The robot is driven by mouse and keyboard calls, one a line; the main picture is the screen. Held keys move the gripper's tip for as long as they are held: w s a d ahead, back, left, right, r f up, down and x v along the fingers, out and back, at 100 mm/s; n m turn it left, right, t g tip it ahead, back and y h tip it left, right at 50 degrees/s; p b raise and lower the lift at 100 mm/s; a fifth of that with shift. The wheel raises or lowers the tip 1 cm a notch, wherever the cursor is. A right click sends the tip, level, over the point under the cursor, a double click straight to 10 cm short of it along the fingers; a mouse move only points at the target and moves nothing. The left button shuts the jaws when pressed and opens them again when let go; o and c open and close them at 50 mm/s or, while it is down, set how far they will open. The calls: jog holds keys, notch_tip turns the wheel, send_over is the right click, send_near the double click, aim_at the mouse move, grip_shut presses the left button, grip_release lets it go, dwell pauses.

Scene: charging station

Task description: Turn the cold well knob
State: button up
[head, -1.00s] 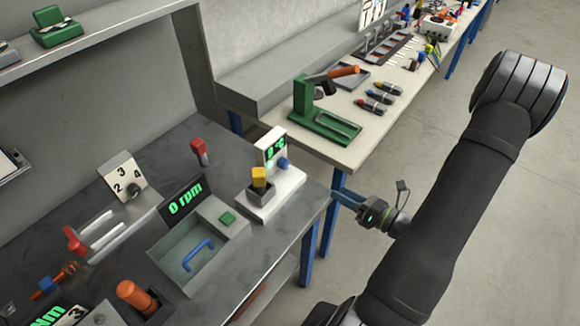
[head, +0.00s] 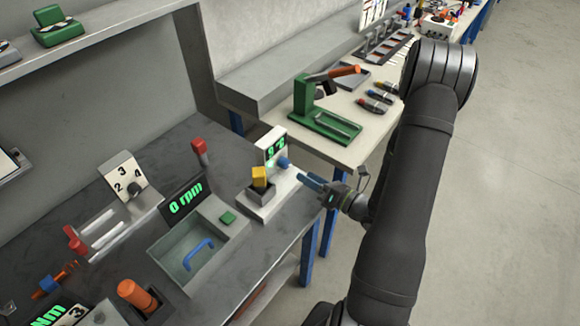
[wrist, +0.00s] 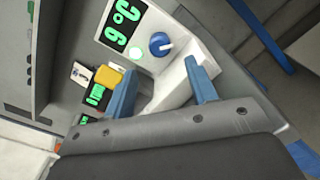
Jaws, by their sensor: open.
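The cold well (head: 275,190) is a white unit at the right end of the grey bench, with a green lit display (head: 275,150). In the wrist view the display seems to read 9 °C. The blue cold well knob (head: 284,162) is on its front face, and it also shows in the wrist view (wrist: 160,44) with a white pointer mark. A yellow-topped block (head: 260,177) sits in the grey well in front. My gripper (head: 310,180) is open, its blue fingers pointing toward the knob from the right and apart from it. Its fingers also show in the wrist view (wrist: 165,85), below the knob.
A grey box with a blue handle (head: 198,254) and a 0 rpm display (head: 186,199) stand left of the cold well. A red-topped piece (head: 199,147) stands behind. A green press (head: 325,120) stands on the neighbouring table.

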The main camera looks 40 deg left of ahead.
aim_at(288, 166)
jog(key=a, duration=0.7)
jog(key=shift+a, duration=0.25)
jog(key=c, duration=1)
